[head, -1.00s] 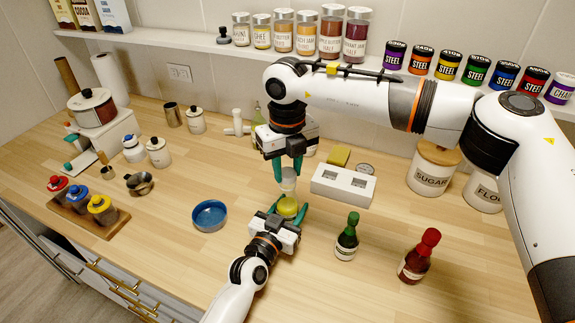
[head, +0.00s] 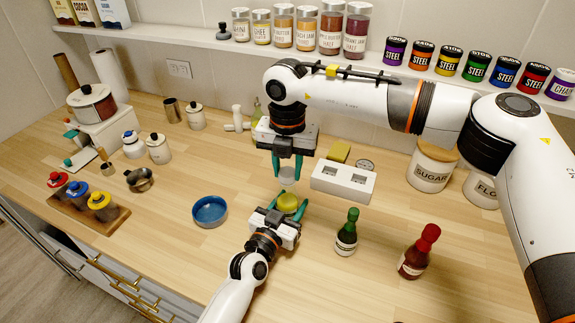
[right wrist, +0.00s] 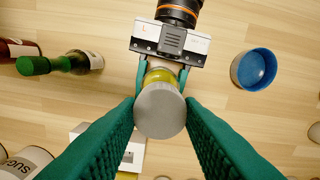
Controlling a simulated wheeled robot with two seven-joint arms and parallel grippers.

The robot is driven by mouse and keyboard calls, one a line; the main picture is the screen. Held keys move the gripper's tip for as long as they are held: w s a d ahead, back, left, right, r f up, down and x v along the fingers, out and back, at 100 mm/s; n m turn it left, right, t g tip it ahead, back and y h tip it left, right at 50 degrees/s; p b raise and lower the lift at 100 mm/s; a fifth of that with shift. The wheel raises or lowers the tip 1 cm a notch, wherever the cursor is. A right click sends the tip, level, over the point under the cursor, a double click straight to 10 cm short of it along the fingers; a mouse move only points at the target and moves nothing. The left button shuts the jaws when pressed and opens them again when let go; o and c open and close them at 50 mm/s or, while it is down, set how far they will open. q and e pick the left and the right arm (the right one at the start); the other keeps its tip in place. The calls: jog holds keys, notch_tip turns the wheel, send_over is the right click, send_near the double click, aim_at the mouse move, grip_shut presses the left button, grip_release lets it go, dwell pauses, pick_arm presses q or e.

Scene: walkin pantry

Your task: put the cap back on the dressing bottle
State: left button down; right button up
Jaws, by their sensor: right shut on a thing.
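The dressing bottle, with yellow contents (head: 288,202), stands near the middle of the counter front. My left gripper (head: 288,208) reaches in from the front with its green fingers on either side of it, closed on it. My right gripper (head: 287,168) points down from above and is shut on the pale grey cap (head: 288,174). In the right wrist view the cap (right wrist: 160,110) is a round grey disc between the fingers. It covers part of the bottle (right wrist: 160,76).
A blue bowl (head: 210,211) is to the left. A green-capped bottle (head: 347,234) and a red-capped bottle (head: 418,252) stand to the right. A white block with two recesses (head: 343,181) is behind right. Bare counter lies between them.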

jog(key=m, duration=1.3)
jog(key=shift+m, duration=0.4)
jog(key=m, duration=0.4)
jog(key=o, duration=0.9)
jog(key=shift+o, duration=0.2)
jog(key=shift+r, duration=2.25)
